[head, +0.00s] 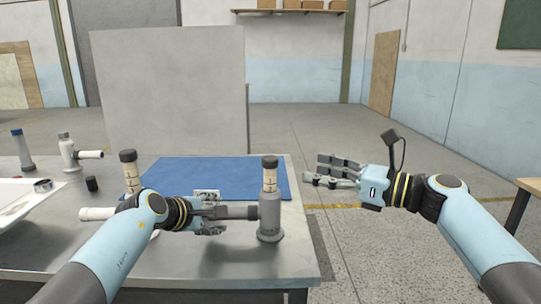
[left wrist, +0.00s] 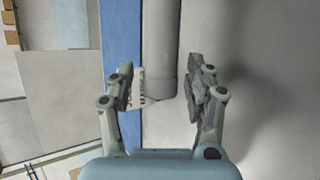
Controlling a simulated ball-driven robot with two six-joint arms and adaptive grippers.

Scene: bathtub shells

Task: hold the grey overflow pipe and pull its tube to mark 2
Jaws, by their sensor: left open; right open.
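The grey overflow pipe (head: 270,218) stands upright near the table's right front corner. Its cream tube (head: 270,180) with dark marks and a black cap rises from the top; I cannot read the marks. A dark grey side branch (head: 238,212) points left from the body. My left gripper (head: 212,221) is open at that branch. In the left wrist view, the grey branch (left wrist: 160,50) ends between the spread fingers of the left gripper (left wrist: 163,88), with a gap on each side. My right gripper (head: 330,172) is open and empty, right of the pipe and apart from it, beyond the table's edge.
A blue mat (head: 215,168) lies behind with a small printed card (head: 207,195). A second capped pipe (head: 129,165) stands behind my left arm, near a white branch (head: 97,213). Other fittings (head: 68,150) and a white tray (head: 8,222) are at left. A grey panel (head: 170,90) stands behind.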

